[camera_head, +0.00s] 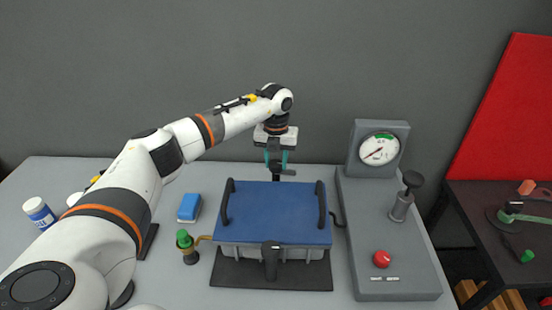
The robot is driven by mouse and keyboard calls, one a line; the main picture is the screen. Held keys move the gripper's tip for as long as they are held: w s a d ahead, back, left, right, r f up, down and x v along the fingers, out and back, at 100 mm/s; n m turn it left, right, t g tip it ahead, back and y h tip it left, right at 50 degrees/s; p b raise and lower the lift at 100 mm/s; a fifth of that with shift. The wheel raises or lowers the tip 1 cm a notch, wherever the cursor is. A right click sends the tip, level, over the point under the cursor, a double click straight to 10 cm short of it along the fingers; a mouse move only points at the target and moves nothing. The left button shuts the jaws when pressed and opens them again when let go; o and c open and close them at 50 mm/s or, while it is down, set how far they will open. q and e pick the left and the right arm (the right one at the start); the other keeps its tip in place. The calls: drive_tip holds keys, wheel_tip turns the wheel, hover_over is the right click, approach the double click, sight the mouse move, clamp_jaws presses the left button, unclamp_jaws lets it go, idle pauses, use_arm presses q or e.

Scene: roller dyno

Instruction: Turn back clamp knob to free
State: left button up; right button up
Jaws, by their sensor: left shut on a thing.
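The roller dyno box has a blue lid (277,212) with a black handle on each side, and it sits on a dark mat (228,272). My left gripper (277,172) points down at the middle of the box's back edge. Its teal fingers are shut on a small dark knob (288,172), which appears to be the back clamp knob. The fingers hide most of the knob, and I cannot tell its turn angle. A similar black clamp (270,260) stands upright at the box's front edge. My right gripper is not in view.
A grey console (385,240) with a gauge (379,149), black knob (412,179) and red button (381,259) stands right. A green-capped valve (185,241), blue block (189,207) and white-blue bottle (39,213) are left. A dark side table (480,215) holds tools.

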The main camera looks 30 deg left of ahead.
sight(276, 163)
use_arm(q)
drive_tip(key=shift+r+n, duration=0.15)
drive_tip(key=shift+n, duration=0.65)
drive_tip(key=shift+w, duration=0.1)
drive_tip(key=o, duration=1)
wheel_tip(276, 163, up, 12)
drive_tip(key=b, duration=0.2)
drive_tip(key=shift+b, duration=0.4)
